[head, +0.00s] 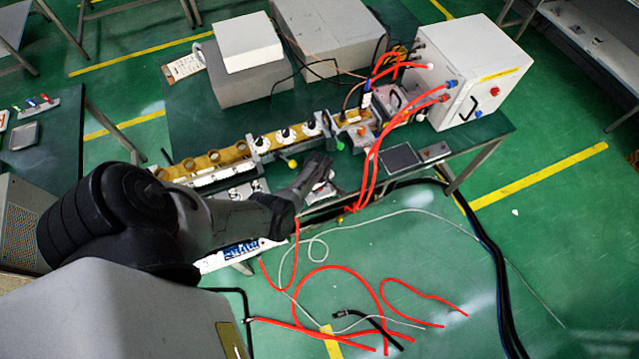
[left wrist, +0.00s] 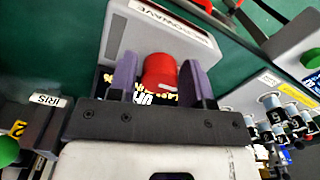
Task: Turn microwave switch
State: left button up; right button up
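In the left wrist view a red knob (left wrist: 160,72) sits on a grey switch box (left wrist: 128,40) with a white label that appears to read "MICROWAVE". Black plates with yellow and white lettering lie beside the knob, partly hidden. My left gripper (left wrist: 160,85) is open, with one finger on each side of the knob. A narrow gap shows at the left finger; contact at the right finger cannot be told. In the head view my left gripper (head: 318,172) reaches the front edge of the bench, and its fingers hide most of the switch. My right gripper is in neither view.
The bench carries a brass waveguide row (head: 210,160), a white cabinet (head: 465,75) and grey boxes (head: 330,35). Red hoses (head: 370,165) hang right of the gripper. A grey unit with a green button (left wrist: 8,150) and several blue-topped terminals (left wrist: 285,115) flank the switch.

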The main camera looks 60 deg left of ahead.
pick_arm(q)
jog(key=shift+r, duration=0.3)
notch_tip(320, 180, up, 13)
jog(key=p, duration=0.3)
jog(key=shift+r, duration=0.1)
dwell(0.6)
